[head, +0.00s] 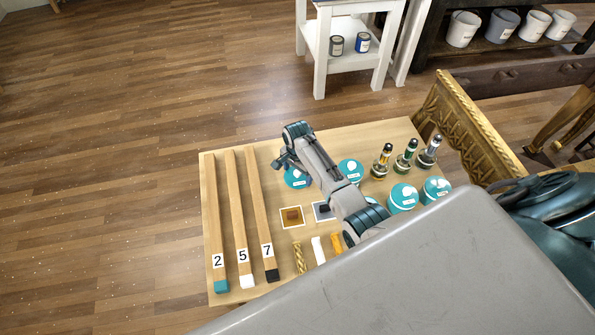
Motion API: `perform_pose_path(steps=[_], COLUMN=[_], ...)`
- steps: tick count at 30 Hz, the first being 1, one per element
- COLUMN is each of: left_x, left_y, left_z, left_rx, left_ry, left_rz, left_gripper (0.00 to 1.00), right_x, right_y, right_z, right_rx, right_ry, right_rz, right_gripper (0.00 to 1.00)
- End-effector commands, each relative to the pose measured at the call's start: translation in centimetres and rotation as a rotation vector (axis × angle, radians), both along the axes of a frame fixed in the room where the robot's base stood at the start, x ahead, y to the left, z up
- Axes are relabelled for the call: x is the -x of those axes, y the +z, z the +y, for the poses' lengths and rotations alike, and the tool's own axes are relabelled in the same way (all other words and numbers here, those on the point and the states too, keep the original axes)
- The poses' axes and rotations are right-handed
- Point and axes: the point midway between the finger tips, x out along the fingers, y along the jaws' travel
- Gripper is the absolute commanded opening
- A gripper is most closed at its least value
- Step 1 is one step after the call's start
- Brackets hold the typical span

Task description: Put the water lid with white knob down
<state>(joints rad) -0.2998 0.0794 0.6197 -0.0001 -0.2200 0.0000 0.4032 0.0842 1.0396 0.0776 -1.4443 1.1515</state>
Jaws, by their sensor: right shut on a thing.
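My right gripper (284,162) is at the back middle of the light wooden table (225,168), reaching over from the lower right. It is shut, and a teal round lid (293,182) with a small white label shows right at its fingers. I take this to be the water lid; its knob is hidden by the gripper. I cannot tell whether the lid touches the table. Another teal round piece with a white knob (350,171) stands just right of my arm. Two more teal-topped ones (403,197) (437,189) stand further right. My left gripper is not in view.
Three wooden bars labelled 2, 5 and 7 (235,200) lie at the left. Several stoppered bottles (405,158) stand at the back right. Two small square cards (291,217) (323,210) and small sticks (318,250) lie in front. A gilt console (470,120) borders the right.

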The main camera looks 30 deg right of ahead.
Motion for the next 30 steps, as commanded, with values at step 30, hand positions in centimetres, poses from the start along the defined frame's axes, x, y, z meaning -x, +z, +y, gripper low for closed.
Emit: perform_pose_path(steps=[30], left_x=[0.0], left_y=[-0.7], left_z=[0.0], left_rx=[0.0], left_ry=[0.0], left_rz=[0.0], left_gripper=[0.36], right_x=[-0.1], right_y=[10.9], right_z=[0.0], right_rx=[0.0], right_ry=[0.0], right_rz=[-0.002], right_gripper=[1.0])
